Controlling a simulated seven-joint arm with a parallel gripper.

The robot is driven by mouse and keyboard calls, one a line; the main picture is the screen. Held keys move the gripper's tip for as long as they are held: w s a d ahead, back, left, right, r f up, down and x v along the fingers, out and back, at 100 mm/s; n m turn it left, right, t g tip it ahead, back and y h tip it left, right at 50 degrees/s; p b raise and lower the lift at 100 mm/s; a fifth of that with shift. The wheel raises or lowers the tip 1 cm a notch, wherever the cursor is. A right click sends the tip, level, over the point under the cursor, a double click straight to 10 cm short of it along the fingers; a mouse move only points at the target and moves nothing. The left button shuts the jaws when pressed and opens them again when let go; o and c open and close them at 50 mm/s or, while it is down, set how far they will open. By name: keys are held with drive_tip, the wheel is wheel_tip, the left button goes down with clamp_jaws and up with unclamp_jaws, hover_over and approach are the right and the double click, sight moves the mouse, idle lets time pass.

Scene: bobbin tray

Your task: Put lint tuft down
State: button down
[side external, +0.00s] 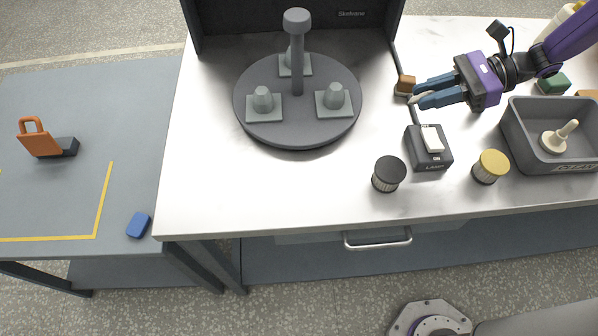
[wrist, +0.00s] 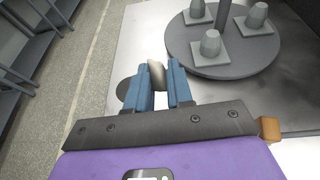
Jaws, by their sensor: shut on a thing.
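The lint tuft (wrist: 156,75) is a small pale grey-beige lump. My gripper (wrist: 160,82) is shut on it, and it sticks out between the blue fingertips in the wrist view. In the side view my gripper (side external: 416,93) is over the right part of the white worktop, with the tuft (side external: 414,99) showing small and pale at the fingertips. It appears held above the surface; the exact height is hard to tell.
A grey turntable (side external: 297,130) with several pegs stands left of my gripper. A brown block (side external: 406,83) is close by the fingers. A lamp switch box (side external: 428,148), black-topped jar (side external: 389,173), yellow-topped jar (side external: 490,166) and grey tray (side external: 517,131) stand nearby. The worktop's front left is clear.

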drive_tip(key=s+a+n+g, duration=0.2)
drive_tip(key=s+a+g, duration=0.1)
drive_tip(key=s+a, duration=1.05)
hover_over(303, 185)
drive_tip(key=shift+n+h, duration=0.3)
drive_tip(key=shift+h, duration=0.1)
wheel_tip(303, 185, down, 10)
drive_tip(key=shift+s+d+r, duration=0.1)
drive_tip(key=shift+d, duration=0.05)
drive_tip(key=shift+f, duration=1.7)
drive_tip(key=shift+f, duration=0.15)
drive_tip(key=c, duration=1)
unclamp_jaws()
